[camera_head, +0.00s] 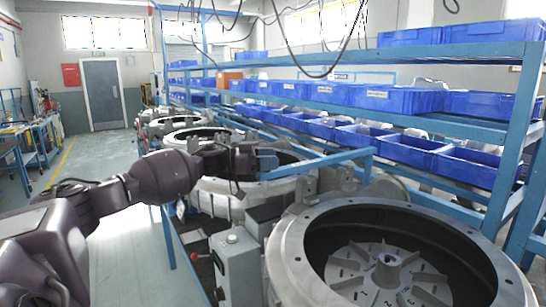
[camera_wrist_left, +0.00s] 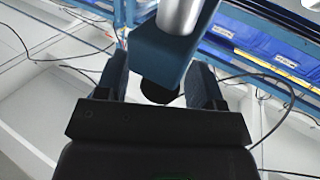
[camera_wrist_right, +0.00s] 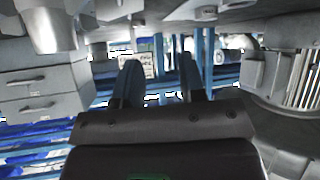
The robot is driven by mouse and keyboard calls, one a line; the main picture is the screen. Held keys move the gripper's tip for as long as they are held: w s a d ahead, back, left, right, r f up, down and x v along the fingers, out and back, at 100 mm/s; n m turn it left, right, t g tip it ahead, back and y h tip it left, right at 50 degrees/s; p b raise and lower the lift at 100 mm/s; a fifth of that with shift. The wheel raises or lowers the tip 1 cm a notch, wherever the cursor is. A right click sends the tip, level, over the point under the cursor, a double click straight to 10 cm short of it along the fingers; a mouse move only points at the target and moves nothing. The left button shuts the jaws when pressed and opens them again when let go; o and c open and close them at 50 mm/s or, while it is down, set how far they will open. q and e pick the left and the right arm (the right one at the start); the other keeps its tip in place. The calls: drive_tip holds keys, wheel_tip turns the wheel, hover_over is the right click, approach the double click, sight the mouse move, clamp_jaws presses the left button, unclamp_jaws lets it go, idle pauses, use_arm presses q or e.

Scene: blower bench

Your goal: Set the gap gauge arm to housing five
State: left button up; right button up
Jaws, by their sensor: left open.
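A blue bar (camera_head: 320,164), which looks like the gauge arm, runs level above the housings in the head view. My left gripper (camera_head: 264,161) is at its left end. In the left wrist view, a blue block (camera_wrist_left: 165,50) with a black round end (camera_wrist_left: 160,88) and a grey cylinder (camera_wrist_left: 180,14) lies between the open fingers. I cannot tell whether they touch it. The nearest housing (camera_head: 284,262) is an open grey ring with a vaned wheel (camera_head: 388,272) inside. My right gripper (camera_wrist_right: 160,78) is open and empty, outside the head view. Housing numbers are not readable.
More ring housings (camera_head: 186,137) stand in a row toward the back. A grey control box (camera_head: 236,262) stands beside the nearest one. Blue racks with blue bins (camera_head: 400,99) line the right. The aisle floor (camera_head: 120,240) at left is clear.

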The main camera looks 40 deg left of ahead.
use_arm(q)
drive_tip(key=shift+w+d, duration=0.3)
drive_tip(key=shift+w, duration=0.05)
use_arm(e)
drive_tip(key=shift+s, duration=0.1)
drive_tip(key=shift+d, duration=0.1)
use_arm(q)
clamp_jaws()
use_arm(e)
drive_tip(key=shift+r, duration=0.1)
use_arm(q)
drive_tip(key=shift+d, duration=0.15)
use_arm(e)
drive_tip(key=shift+d, duration=0.1)
